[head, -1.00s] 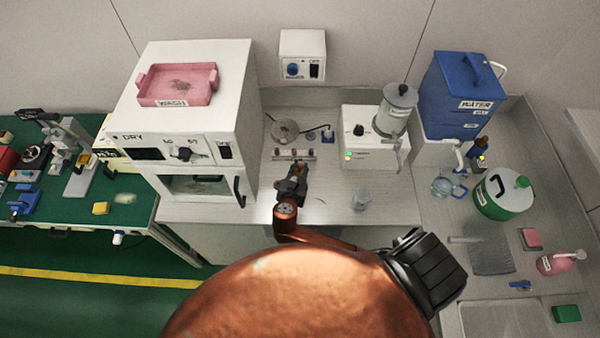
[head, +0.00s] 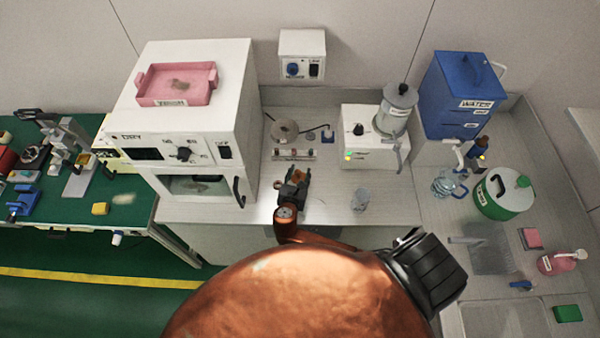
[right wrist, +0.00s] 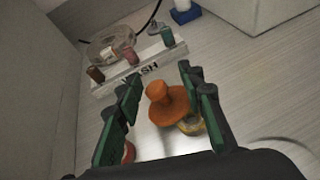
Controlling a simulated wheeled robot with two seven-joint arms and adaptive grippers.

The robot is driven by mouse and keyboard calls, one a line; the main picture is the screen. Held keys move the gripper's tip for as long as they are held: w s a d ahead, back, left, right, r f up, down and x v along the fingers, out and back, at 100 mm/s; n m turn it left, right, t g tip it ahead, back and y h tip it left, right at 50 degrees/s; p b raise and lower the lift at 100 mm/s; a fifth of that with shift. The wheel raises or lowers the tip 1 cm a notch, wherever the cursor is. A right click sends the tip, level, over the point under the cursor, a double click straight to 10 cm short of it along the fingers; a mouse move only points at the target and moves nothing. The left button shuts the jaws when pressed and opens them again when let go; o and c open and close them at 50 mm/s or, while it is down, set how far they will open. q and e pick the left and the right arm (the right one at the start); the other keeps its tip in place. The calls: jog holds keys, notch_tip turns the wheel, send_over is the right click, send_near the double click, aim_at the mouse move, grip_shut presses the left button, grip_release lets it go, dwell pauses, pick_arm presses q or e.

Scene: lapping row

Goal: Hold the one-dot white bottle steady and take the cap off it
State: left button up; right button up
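My right gripper (head: 294,180) is over the pale counter, in front of the small white rack (head: 295,154). In the right wrist view its green fingers (right wrist: 166,100) stand apart. An orange knobbed piece (right wrist: 168,102) shows between them with gaps at its sides; I cannot tell whether it is a cap. A yellowish round piece (right wrist: 192,123) is partly hidden behind the right finger, and a red one (right wrist: 128,153) behind the left. I cannot make out a white bottle or a single dot. My left gripper is not in view.
A white oven (head: 200,110) stands left, and a white machine (head: 372,150) right. A blue water tank (head: 460,95) is further right.

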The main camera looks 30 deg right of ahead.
jog(key=shift+r, duration=0.15)
jog(key=v, duration=1.2)
jog(key=shift+p, duration=0.4)
jog(key=shift+d, duration=0.15)
